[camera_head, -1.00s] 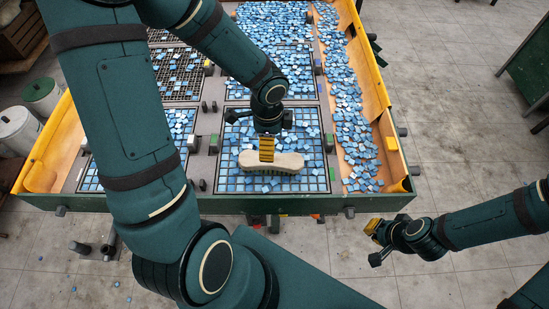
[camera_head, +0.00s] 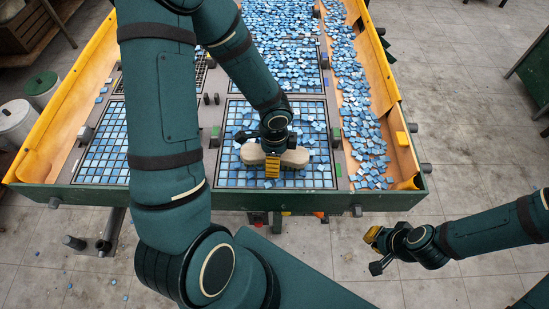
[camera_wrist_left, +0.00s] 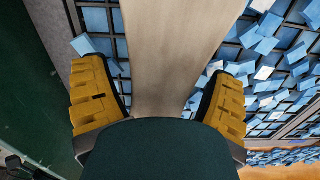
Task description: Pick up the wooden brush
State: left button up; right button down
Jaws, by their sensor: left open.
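The pale wooden brush (camera_head: 294,158) lies across the tiled grid at the front of the table. My left gripper (camera_head: 272,168) is down over its middle, hiding part of it. In the left wrist view the brush (camera_wrist_left: 178,45) runs between the two yellow fingers of my left gripper (camera_wrist_left: 162,92). The fingers are spread, one on each side, with a gap visible at the right finger; contact is not clear. My right gripper (camera_head: 373,237) hangs at the right in front of the table, away from the brush; its finger gap cannot be made out.
Blue tiles fill the grid panels (camera_head: 105,150) and lie loose around the brush. A wooden side channel (camera_head: 395,125) with more loose tiles runs along the right. The table's green front rim (camera_head: 240,200) lies close to the brush. Open floor (camera_head: 470,170) lies to the right.

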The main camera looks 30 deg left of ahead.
pick_arm(q)
jog(key=c, duration=1.4)
